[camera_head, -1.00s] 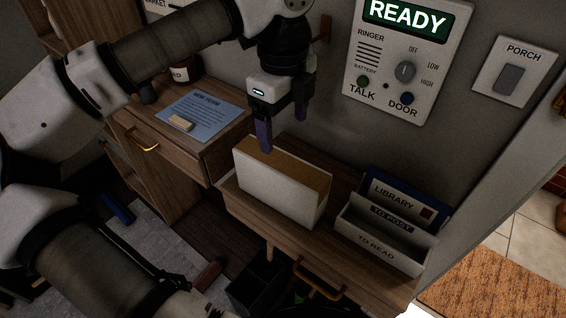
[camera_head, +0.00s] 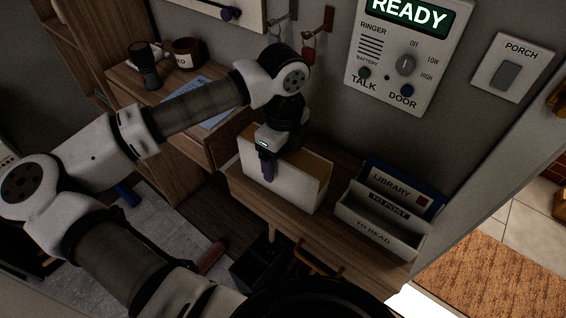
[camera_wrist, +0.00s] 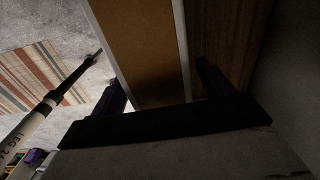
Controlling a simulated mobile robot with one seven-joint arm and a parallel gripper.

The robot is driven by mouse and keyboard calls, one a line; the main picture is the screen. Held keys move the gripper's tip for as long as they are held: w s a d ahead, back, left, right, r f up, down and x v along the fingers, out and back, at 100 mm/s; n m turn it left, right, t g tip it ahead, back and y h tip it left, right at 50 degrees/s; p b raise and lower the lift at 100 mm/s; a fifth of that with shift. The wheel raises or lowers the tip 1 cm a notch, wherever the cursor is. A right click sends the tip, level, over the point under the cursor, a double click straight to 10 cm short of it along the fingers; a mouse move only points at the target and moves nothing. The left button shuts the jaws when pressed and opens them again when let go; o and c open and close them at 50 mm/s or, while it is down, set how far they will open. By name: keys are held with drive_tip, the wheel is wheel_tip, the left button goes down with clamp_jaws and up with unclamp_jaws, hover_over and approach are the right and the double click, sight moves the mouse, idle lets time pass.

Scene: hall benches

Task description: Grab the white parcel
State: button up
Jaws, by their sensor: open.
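One purple-grey finger hangs in front of the white side; the other is hidden behind the parcel. In the wrist view the parcel's brown top (camera_wrist: 145,45) with white edges runs between the two fingers (camera_wrist: 165,90), one on each side. The jaws are open, with a visible gap at the right finger. I cannot tell whether the left finger touches.
A white letter rack (camera_head: 380,230) marked TO POST and TO READ stands right of the parcel, with a blue LIBRARY item (camera_head: 395,183) in it. The wall panel (camera_head: 402,60) is behind. A desk with a mug (camera_head: 186,52) lies at the left.

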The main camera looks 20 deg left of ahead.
drive_tip(key=shift+f, duration=0.6)
drive_tip(key=c, duration=1.4)
drive_tip(key=shift+c, duration=0.2)
drive_tip(key=shift+r, duration=0.2)
